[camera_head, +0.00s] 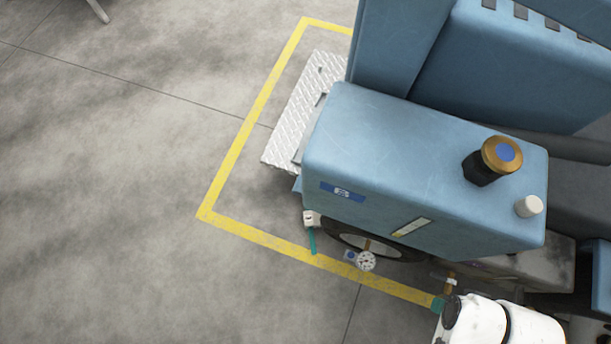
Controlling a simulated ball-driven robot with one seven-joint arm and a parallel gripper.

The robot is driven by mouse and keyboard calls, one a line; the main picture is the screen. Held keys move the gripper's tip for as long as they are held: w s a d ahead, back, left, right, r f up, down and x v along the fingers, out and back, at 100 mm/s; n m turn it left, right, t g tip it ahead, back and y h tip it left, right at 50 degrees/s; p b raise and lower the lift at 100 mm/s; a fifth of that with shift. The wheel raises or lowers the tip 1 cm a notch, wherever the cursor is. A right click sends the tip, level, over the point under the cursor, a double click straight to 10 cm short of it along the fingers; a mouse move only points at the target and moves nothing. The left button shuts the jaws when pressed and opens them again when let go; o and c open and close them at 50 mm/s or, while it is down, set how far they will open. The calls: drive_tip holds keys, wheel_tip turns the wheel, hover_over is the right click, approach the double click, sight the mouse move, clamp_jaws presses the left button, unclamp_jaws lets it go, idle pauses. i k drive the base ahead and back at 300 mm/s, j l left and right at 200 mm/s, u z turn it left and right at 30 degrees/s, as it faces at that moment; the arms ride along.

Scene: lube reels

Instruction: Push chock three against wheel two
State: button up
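A dark wheel (408,248) with a pale hub shows partly under the blue machine body (400,150). The body hides its upper part, and no number shows on it, so I cannot tell whether it is wheel two. I cannot make out any chock in this view. A white and black part of my arm (520,325) shows at the bottom right edge. My gripper is not in view.
A yellow floor line (250,120) runs around the machine. A treaded metal step (290,120) juts out at its left. The concrete floor at left is mostly clear.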

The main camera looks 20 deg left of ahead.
sight(311, 219)
drive_tip(key=j, duration=0.7)
drive_tip(key=k+j, duration=0.1)
drive_tip(key=j, duration=0.65)
drive_tip(key=z, duration=0.05)
